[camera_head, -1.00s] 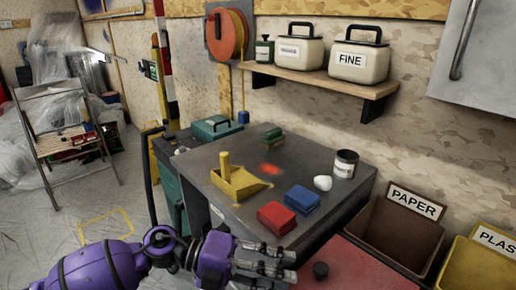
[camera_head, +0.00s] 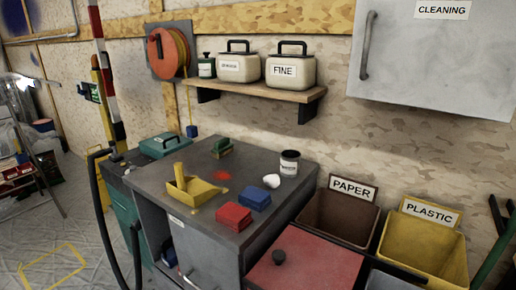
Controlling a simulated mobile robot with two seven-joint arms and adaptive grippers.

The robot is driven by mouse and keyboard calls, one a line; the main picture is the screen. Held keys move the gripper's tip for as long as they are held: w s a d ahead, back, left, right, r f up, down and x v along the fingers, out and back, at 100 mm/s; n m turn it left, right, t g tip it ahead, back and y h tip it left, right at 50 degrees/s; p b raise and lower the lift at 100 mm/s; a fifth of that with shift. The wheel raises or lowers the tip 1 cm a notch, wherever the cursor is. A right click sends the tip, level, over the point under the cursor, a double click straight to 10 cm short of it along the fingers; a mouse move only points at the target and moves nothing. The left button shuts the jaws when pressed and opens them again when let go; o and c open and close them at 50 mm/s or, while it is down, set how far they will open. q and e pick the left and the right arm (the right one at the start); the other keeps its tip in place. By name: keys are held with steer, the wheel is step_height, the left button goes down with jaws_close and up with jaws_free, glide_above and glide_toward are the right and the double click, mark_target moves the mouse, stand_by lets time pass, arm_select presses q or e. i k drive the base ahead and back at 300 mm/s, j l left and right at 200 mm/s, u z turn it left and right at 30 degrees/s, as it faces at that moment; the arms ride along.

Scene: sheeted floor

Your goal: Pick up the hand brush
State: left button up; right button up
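A small green block-like item (camera_head: 222,147), which looks like the hand brush, lies near the back edge of the grey workbench top (camera_head: 150,186). It is too small to make out its bristles clearly. A yellow dustpan (camera_head: 194,189) with an upright handle sits in front of it, to the left, with yellowish powder beside it. A patch of red powder (camera_head: 221,176) lies between the two. Neither of my grippers is in this view.
Blue (camera_head: 254,198) and red (camera_head: 234,216) blocks, a white lump (camera_head: 271,181) and a dark can (camera_head: 289,163) stand on the bench's right side. A green toolbox (camera_head: 165,146) sits at left. A shelf (camera_head: 246,85) hangs above; PAPER (camera_head: 336,218) and PLASTIC (camera_head: 424,242) bins stand at right.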

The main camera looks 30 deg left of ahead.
mark_target(224, 147)
steer(key=j+z, duration=0.3)
steer(key=j, duration=0.2)
steer(key=k+j+z, duration=0.1)
steer(key=j+z, duration=0.2)
steer(key=j, duration=0.25)
steer(key=k+j, duration=0.1)
steer(key=j, duration=0.45)
steer(key=k+j+z, duration=0.15)
steer(key=j, duration=0.4)
steer(key=i, duration=0.05)
